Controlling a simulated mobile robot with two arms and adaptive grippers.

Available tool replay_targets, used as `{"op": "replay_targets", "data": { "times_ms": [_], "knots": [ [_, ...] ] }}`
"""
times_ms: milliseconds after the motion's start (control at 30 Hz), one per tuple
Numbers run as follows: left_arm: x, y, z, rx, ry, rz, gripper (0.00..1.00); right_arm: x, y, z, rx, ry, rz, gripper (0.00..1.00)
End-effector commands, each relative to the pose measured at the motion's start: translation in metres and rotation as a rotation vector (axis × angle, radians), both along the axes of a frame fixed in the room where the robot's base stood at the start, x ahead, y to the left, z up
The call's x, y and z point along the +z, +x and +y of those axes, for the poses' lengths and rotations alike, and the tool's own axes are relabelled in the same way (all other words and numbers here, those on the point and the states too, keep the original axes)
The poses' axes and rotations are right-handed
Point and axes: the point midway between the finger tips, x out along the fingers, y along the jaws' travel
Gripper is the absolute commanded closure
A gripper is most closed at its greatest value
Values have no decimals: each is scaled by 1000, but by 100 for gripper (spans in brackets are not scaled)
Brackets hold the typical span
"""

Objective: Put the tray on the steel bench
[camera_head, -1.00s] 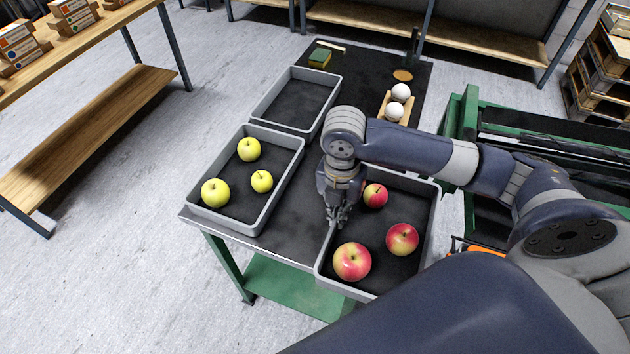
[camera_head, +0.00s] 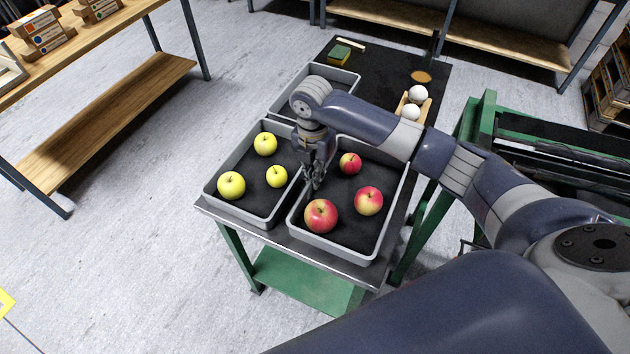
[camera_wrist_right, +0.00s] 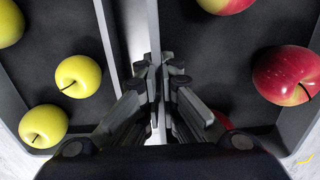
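The grey tray with red apples (camera_head: 330,246) sits at the front right of the steel bench (camera_head: 390,75), close beside the tray with yellow apples. Three red apples (camera_head: 369,201) lie in it. My right gripper (camera_head: 314,182) points down at the tray's left wall. In the right wrist view, its fingers (camera_wrist_right: 163,62) are close together around the wall and appear shut on it. Whether the tray's underside rests fully on the bench top is hidden. My left gripper is not in view.
The tray with yellow apples (camera_head: 216,205) stands at the left, an empty grey tray (camera_head: 350,78) behind it. White balls (camera_head: 411,112) in a wooden holder and a green sponge (camera_head: 339,54) stand farther back. A green-framed stand (camera_head: 487,115) is to the right.

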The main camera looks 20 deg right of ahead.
Motion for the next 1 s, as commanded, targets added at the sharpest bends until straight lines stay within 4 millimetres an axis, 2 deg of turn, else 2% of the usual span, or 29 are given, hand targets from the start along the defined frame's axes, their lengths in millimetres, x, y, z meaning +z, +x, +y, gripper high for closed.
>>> {"op": "replay_targets", "data": {
  "times_ms": [267,667,700,767,1000],
  "knots": [
    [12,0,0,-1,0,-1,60,-31,2,0,-1,-1,-2,100],
    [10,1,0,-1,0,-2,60,-37,2,0,0,0,-3,100],
    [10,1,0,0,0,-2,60,-37,1,0,0,-1,-2,88],
    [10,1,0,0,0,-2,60,-37,1,0,0,-1,-2,75],
    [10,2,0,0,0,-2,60,-37,1,0,0,-1,-2,75]
  ]
}}
